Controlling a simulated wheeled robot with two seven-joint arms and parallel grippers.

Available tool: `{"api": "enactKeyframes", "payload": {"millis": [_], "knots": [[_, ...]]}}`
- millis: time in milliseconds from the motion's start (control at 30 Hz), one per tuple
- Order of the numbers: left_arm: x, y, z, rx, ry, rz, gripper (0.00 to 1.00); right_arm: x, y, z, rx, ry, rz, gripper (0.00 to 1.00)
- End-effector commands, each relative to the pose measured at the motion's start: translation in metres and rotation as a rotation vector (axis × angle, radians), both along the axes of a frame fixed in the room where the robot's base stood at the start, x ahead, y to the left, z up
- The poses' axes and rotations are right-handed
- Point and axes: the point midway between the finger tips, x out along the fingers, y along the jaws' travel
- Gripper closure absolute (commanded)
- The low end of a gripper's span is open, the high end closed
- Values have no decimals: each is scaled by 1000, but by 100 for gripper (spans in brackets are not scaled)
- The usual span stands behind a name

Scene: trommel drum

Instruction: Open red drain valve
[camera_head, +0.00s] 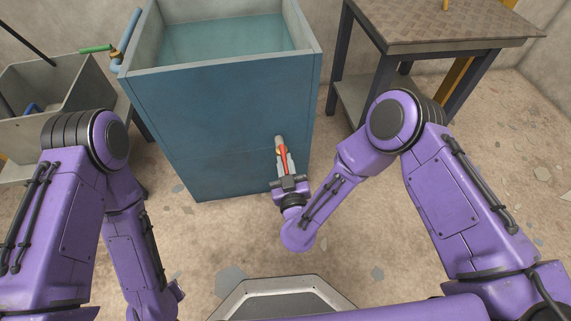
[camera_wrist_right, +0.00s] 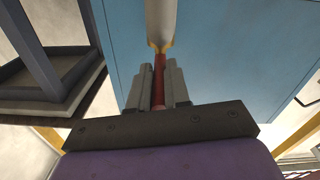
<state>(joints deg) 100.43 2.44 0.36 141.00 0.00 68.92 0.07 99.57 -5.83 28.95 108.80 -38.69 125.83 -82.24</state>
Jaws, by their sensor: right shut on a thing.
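The red drain valve handle (camera_head: 284,155) is low on the front of the blue tank, near its right side. A pale pipe end (camera_head: 279,141) sits just above it. My right gripper (camera_head: 287,172) is at the handle, its fingers on either side of it. In the right wrist view the red handle (camera_wrist_right: 158,80) runs between the two grey fingers (camera_wrist_right: 158,85), below the pale pipe (camera_wrist_right: 160,22) with a brass-coloured joint. The gripper is shut on the handle. The left arm shows at the left of the head view, but its fingertips cannot be made out.
The blue tank (camera_head: 235,130) holds water and stands in the middle. A metal table (camera_head: 450,28) stands at the right, with a lower shelf. A grey trough (camera_head: 50,90) with tools is at the left. The floor in front of the tank is mostly clear.

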Motion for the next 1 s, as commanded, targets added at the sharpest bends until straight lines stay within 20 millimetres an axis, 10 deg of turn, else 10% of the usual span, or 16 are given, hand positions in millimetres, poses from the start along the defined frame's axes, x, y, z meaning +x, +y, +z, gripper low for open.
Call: {"api": "enactKeyframes", "payload": {"millis": [167, 300, 633, 1000], "knots": [[0, 0, 0, 0, 0, 0, 62, 1, 0, 2, 2, -4, -2, 100], [0, 0, 0, 0, 0, 0, 62, 1, 0, 2, 2, -4, -1, 58], [0, 0, 3, 0, 0, 0, 62, -6, 0, 2, 0, -1, 0, 58], [2, 1, 21, 3, -3, -2, 62, -85, -7, 1, 1, -3, 1, 58]]}}
